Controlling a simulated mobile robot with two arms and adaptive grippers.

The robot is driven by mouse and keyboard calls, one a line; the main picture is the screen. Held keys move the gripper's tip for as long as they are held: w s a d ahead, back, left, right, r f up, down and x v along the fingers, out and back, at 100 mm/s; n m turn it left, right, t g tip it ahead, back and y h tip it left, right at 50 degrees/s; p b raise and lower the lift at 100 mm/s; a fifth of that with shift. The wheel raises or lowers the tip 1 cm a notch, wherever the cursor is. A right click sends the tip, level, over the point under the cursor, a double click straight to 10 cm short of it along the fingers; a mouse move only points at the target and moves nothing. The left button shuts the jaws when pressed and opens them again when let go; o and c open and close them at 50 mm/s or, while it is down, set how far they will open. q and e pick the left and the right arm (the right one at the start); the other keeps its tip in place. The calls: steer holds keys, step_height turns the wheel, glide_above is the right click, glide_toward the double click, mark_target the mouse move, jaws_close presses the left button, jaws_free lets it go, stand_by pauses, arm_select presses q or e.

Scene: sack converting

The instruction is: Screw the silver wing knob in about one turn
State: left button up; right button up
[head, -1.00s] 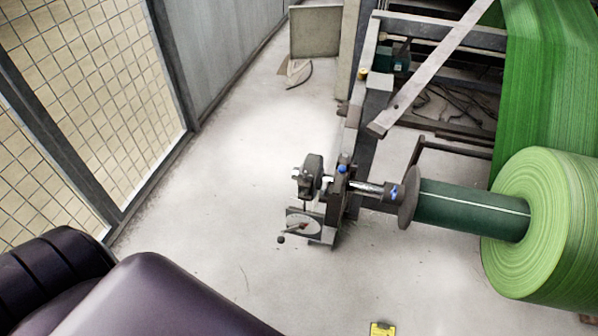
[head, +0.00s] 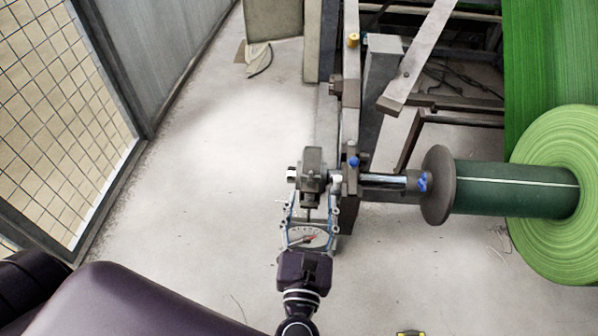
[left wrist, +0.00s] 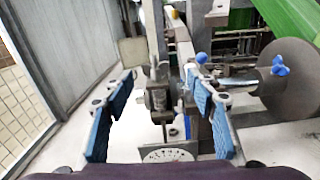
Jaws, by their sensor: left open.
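My left gripper (head: 311,205) is open, its fingers pointing up the picture on both sides of the dial bracket at the end of the roll shaft. In the left wrist view its blue-padded fingers (left wrist: 158,78) stand apart with a metal block (left wrist: 158,98) between them in the picture; I see nothing gripped. A small bright silver piece (head: 336,181), perhaps the silver wing knob, sits right of the dark clamp block (head: 312,168). Another pale piece (head: 292,174) shows on the block's left side. Their wing shape is too small to tell. My right gripper is not in view.
The dial gauge (head: 308,238) is below the block. Blue knobs (head: 354,162) and a shaft with a disc flange (head: 437,185) lie to the right, before the green roll (head: 565,205). A mesh fence (head: 60,120) stands left; the floor (head: 210,190) between is clear.

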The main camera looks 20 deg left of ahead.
mark_target(310, 177)
arm_select(q)
steer(key=shift+n, duration=0.5)
steer(key=x, duration=0.7)
steer(key=shift+s+a+r+p, duration=0.15)
steer(key=shift+a+r+p, duration=0.15)
steer(key=shift+a+p, duration=0.1)
steer(key=shift+w+a, duration=0.15)
steer(key=shift+w, duration=0.35)
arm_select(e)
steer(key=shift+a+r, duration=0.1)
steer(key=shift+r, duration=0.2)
arm_select(q)
steer(key=c, duration=1.2)
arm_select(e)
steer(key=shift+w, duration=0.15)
